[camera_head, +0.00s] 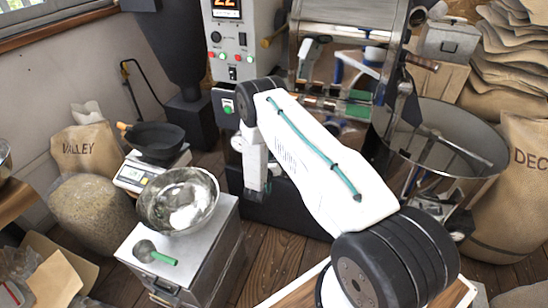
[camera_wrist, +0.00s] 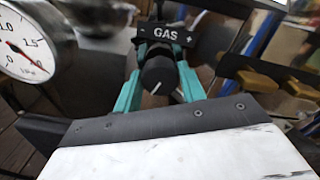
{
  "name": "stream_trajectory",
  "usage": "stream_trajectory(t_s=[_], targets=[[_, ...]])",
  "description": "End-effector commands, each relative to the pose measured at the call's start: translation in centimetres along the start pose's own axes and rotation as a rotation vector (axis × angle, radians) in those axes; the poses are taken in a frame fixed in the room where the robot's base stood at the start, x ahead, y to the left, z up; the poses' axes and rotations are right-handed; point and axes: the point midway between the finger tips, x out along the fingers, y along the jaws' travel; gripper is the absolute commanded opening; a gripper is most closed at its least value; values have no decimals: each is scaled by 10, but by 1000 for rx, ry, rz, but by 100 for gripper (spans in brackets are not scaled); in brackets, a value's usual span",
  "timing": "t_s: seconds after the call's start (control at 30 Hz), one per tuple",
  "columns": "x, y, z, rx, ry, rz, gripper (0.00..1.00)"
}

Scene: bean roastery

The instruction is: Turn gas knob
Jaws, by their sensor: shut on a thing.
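The gas knob (camera_wrist: 158,76) is a dark round knob with a white pointer line, below a black label reading GAS (camera_wrist: 166,34) in the wrist view. In the head view my white arm reaches towards the roaster's front, and the arm hides the knob and the gripper tips.
A pressure gauge (camera_wrist: 32,45) is left of the knob. The control panel (camera_head: 231,45) stands behind my arm. A round cooling bin (camera_head: 455,140) is on the right. A steel bowl (camera_head: 178,200) and green-handled scoop (camera_head: 155,253) sit on a metal cabinet (camera_head: 210,255).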

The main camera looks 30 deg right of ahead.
Motion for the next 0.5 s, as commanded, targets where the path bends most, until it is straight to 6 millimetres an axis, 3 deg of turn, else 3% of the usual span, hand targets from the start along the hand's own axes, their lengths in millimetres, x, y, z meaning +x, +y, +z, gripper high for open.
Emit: stream_trajectory(t_s=[0.03, 0.07, 0.13, 0.5], targets=[[0, 1, 0, 2, 0, 1, 18], [0, 1, 0, 2, 0, 1, 43], [0, 1, 0, 1, 0, 1, 62], [-6, 1, 0, -1, 0, 2, 62]])
